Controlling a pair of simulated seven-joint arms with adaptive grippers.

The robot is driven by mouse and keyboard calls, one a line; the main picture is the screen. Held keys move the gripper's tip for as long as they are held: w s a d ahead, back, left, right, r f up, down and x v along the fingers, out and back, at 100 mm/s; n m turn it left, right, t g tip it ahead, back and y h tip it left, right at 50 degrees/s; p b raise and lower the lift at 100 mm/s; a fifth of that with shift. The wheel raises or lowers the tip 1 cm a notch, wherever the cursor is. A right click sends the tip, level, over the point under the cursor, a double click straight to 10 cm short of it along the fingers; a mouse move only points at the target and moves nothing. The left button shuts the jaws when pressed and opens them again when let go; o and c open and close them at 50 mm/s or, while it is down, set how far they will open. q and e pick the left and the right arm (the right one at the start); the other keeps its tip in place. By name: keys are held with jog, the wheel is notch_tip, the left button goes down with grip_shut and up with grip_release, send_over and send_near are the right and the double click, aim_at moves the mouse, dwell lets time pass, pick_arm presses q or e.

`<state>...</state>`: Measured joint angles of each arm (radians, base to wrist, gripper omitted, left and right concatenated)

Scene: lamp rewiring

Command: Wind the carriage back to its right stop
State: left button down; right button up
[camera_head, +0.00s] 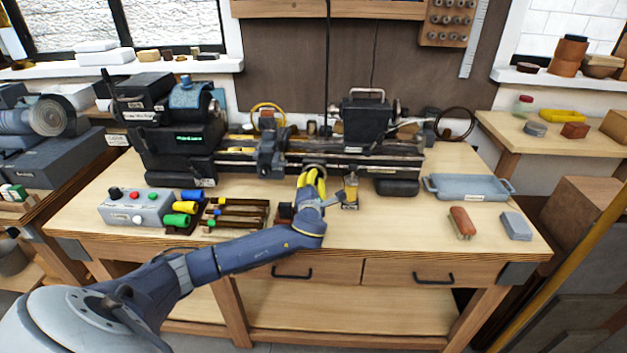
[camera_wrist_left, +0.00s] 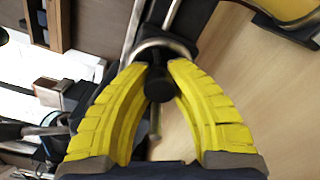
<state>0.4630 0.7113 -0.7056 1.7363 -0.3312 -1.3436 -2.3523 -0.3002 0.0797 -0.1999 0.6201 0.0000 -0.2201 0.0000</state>
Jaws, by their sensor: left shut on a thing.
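The small lathe stands at the back of the bench. Its dark carriage (camera_head: 270,150) sits on the bed rails left of the middle, with a length of bare rail between it and the large dark block (camera_head: 367,125) on the right. I cannot make out the right stop. My left gripper (camera_head: 312,176) reaches up to the front of the lathe, right of the carriage. In the left wrist view its yellow fingers (camera_wrist_left: 160,72) are closed around a black crank knob (camera_wrist_left: 158,88) in front of a shiny metal handwheel rim (camera_wrist_left: 170,43). My right gripper is not in view.
A small oil bottle (camera_head: 351,190) stands close right of my left gripper. A tool tray (camera_head: 238,214) and a grey button box (camera_head: 140,206) lie to the left. A blue-grey tray (camera_head: 468,187), a brush (camera_head: 462,222) and a grey block (camera_head: 516,226) lie to the right.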

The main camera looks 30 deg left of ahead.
pick_arm(q)
jog(key=m, duration=0.5)
jog(key=shift+f+m, duration=0.1)
jog(key=shift+m, duration=0.2)
jog(key=m, duration=1)
jog(key=shift+r+m, duration=0.25)
jog(key=shift+m, duration=2.05)
jog(key=shift+f, duration=0.1)
jog(key=c, duration=1.1)
grip_release()
jog(key=shift+o, duration=0.2)
jog(key=v, duration=1.2)
